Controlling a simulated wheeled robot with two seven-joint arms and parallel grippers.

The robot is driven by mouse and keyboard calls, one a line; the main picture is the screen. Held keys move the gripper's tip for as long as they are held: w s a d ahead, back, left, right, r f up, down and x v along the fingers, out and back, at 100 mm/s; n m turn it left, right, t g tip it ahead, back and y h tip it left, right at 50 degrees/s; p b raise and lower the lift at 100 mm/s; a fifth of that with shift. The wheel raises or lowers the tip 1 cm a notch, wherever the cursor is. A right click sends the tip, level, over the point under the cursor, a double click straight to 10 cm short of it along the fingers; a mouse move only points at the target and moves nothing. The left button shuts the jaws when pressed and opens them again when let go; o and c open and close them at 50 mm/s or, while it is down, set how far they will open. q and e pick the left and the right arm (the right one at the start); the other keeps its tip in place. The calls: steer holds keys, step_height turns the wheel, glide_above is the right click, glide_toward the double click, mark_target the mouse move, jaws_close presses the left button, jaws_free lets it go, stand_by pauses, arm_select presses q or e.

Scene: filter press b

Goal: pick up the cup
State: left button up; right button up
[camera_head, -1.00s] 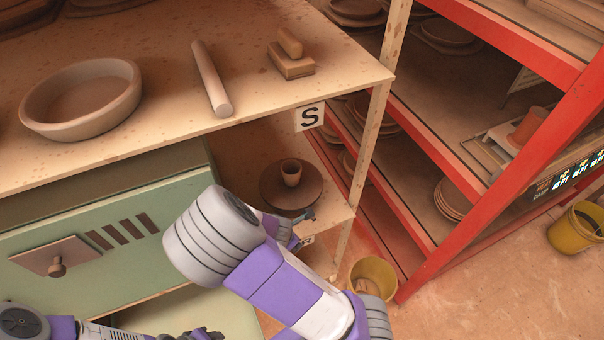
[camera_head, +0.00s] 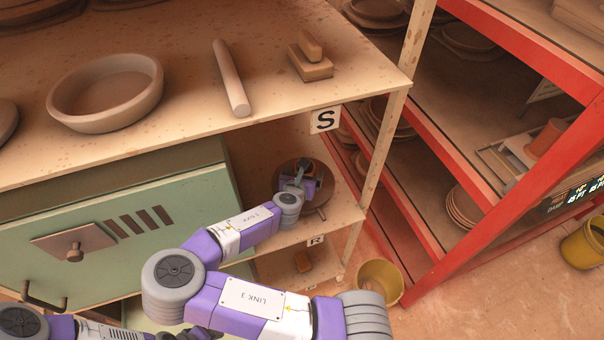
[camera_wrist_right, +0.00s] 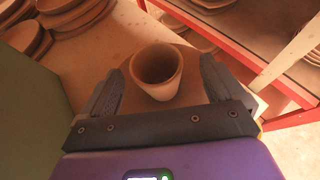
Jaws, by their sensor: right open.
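The cup (camera_wrist_right: 158,72) is a small brown clay cup, upright on a round dark board in the shelf under the tabletop. In the right wrist view it stands between the tips of my right gripper (camera_wrist_right: 160,88), which is open with a finger on each side and a gap to both. In the head view my right gripper (camera_head: 299,180) reaches into the shelf and hides most of the cup. The round board (camera_head: 318,206) shows around the gripper. Of my left arm, only a part shows at the bottom left of the head view; its fingertips cannot be made out.
The tabletop (camera_head: 190,120) above holds a clay dish (camera_head: 105,95), a rolling pin (camera_head: 231,78) and a block (camera_head: 311,65). A shelf post (camera_head: 385,140) stands right of the board. A red rack (camera_head: 500,170) and yellow bucket (camera_head: 379,281) lie beyond. Clay pieces (camera_wrist_right: 75,12) sit behind the cup.

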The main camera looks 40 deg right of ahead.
steer(key=x, duration=0.5)
steer(key=shift+w+f, duration=0.2)
steer(key=shift+w, duration=0.15)
steer(key=shift+r, duration=0.1)
steer(key=c, duration=1.1)
